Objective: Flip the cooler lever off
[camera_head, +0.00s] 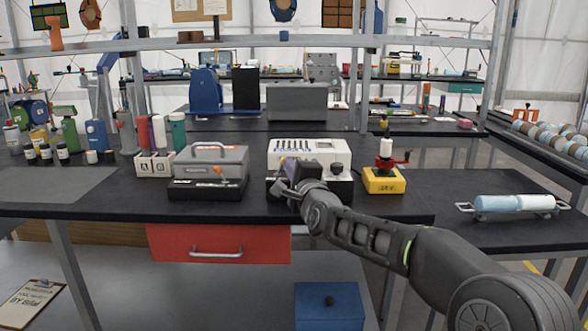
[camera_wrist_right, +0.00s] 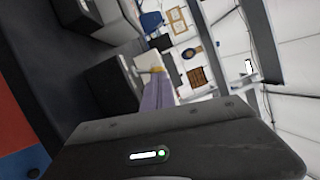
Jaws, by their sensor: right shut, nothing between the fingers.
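The white boxy unit with dark slots and blue lettering (camera_head: 312,149) stands on a black base on the bench; I take it for the cooler. My right gripper (camera_head: 284,171) is in front of its left side, shut and empty, and hides part of its front. In the right wrist view the greyish-purple fingers (camera_wrist_right: 158,88) are together, their tips against or close to a small orange-yellow piece (camera_wrist_right: 157,70) on the unit's front, probably the lever. I cannot tell whether they touch, or the lever's position. My left gripper is not in view.
A grey case with a handle (camera_head: 211,164) stands just left of the unit. A yellow box with a red lever (camera_head: 384,181) stands to its right. A red drawer (camera_head: 219,243) is below the bench edge. The bench front at far left is clear.

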